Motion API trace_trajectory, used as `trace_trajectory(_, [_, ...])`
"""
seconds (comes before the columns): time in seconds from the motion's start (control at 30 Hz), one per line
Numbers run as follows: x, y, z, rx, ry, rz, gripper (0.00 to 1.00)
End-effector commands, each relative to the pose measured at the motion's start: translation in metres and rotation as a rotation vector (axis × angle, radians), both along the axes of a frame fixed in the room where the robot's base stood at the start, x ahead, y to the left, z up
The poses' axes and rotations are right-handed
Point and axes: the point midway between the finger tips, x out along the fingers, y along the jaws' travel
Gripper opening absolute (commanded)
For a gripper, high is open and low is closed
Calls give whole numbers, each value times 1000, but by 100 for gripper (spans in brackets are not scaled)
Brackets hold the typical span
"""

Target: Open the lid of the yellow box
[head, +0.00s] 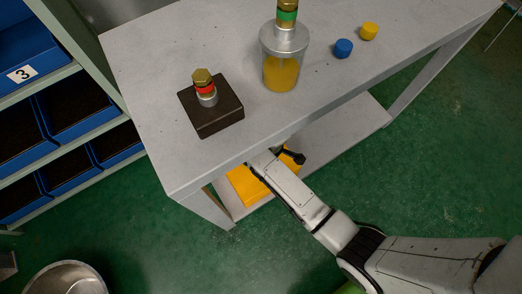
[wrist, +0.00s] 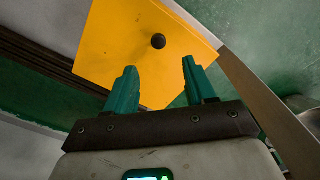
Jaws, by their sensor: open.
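The yellow box (head: 246,188) sits on the lower shelf under the grey table in the head view, partly hidden by the tabletop and my arm. In the wrist view, a flat yellow face of the box (wrist: 125,45) carries a round dark knob (wrist: 158,41). My gripper (wrist: 159,66) is open and empty, its teal fingers pointing at the yellow face. The knob shows between and just beyond the fingertips; I see no contact. The fingers are hidden in the head view. Whether the lid is shut I cannot tell.
The grey tabletop (head: 150,60) overhangs the box and my arm. On it stand a dark block (head: 215,116) with a bolt, a jar (head: 281,70) and blue and yellow caps. A shelf of blue bins (head: 60,105) is left. Green floor is open at right.

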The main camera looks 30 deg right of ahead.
Motion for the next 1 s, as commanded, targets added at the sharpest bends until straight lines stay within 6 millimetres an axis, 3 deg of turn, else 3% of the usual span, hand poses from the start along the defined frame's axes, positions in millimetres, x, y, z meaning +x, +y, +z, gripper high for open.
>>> trace_trajectory(0.17, [0,0,-11,-1,1,1,55])
trace_trajectory(0.5, [-1,0,-72,-1,2,1,55])
trace_trajectory(0.7, [0,0,-98,0,1,1,55])
trace_trajectory(1.0, [0,0,-109,0,0,0,55])
